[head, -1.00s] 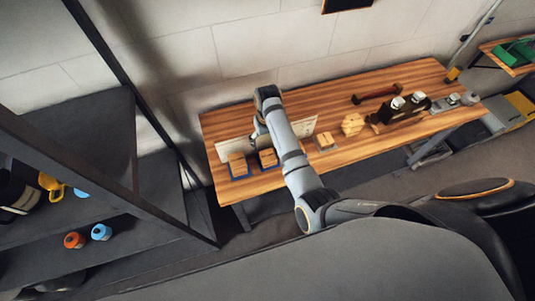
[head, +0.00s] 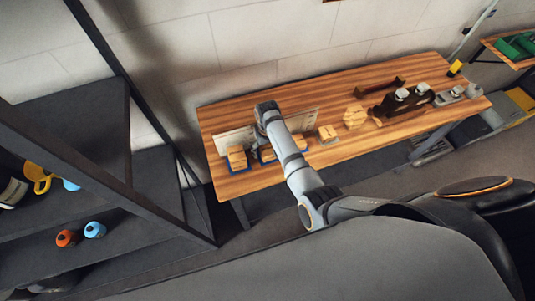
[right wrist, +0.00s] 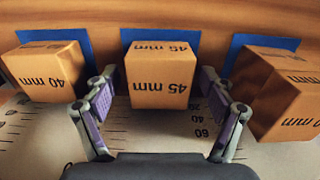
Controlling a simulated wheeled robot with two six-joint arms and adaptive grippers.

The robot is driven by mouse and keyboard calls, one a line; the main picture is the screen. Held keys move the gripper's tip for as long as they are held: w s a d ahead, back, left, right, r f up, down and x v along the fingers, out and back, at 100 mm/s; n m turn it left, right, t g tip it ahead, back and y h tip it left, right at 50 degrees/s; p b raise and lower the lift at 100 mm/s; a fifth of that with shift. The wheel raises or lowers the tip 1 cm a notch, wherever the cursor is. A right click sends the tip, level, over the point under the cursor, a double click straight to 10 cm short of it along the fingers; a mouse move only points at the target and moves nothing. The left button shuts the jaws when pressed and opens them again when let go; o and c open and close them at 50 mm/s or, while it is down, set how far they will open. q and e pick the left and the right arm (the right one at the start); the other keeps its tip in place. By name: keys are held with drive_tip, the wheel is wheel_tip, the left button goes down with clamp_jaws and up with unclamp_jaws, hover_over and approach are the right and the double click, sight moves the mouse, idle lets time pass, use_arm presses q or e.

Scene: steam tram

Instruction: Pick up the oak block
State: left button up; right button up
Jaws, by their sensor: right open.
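Light wooden blocks with printed sizes stand in a row. The pictures do not show which one is called oak. In the right wrist view a block marked 45 mm (right wrist: 160,80) is in the middle, on a blue mat. My right gripper (right wrist: 159,86) is open, with one finger on each side of this block; I cannot tell whether they touch it. A block marked 40 mm (right wrist: 45,72) is at left, and a larger block (right wrist: 282,92) with a partly hidden number is at right. In the head view my right arm partly hides the row. My left gripper is out of view.
The blocks stand on a wooden bench (head: 350,150) with a pale ruled board (head: 235,140) behind them. A pale wooden piece (head: 355,117) and dark tools (head: 402,102) lie farther right. A dark shelf rack (head: 140,215) stands at left.

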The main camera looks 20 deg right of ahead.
drive_tip(key=shift+s+r, duration=0.15)
drive_tip(key=shift+r, duration=0.05)
drive_tip(key=c, duration=1.3)
